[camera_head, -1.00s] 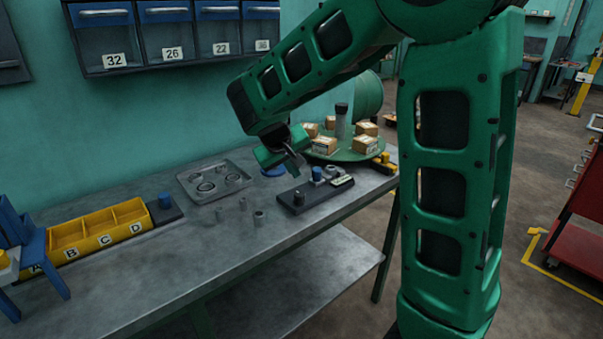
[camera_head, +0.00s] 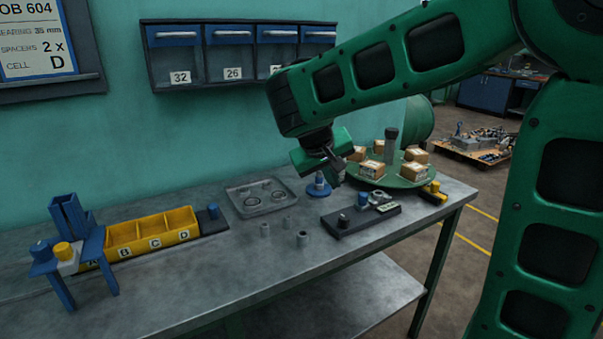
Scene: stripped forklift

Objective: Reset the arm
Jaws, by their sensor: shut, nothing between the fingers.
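My green arm reaches in from the right over the workbench. My gripper (camera_head: 338,178) hangs at its end, pointing down and to the right. It is shut and empty, above the bench between the grey tray and the round green turntable. Part of the fingers is dark and hard to make out against the turntable behind.
On the workbench (camera_head: 190,287) are a yellow bin row (camera_head: 150,233), a blue stand (camera_head: 72,240), a grey tray with rings (camera_head: 262,207), several small grey cylinders (camera_head: 302,239), a black fixture block (camera_head: 360,219) and a green turntable (camera_head: 405,183) with boxes. Numbered wall drawers (camera_head: 232,72) hang above.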

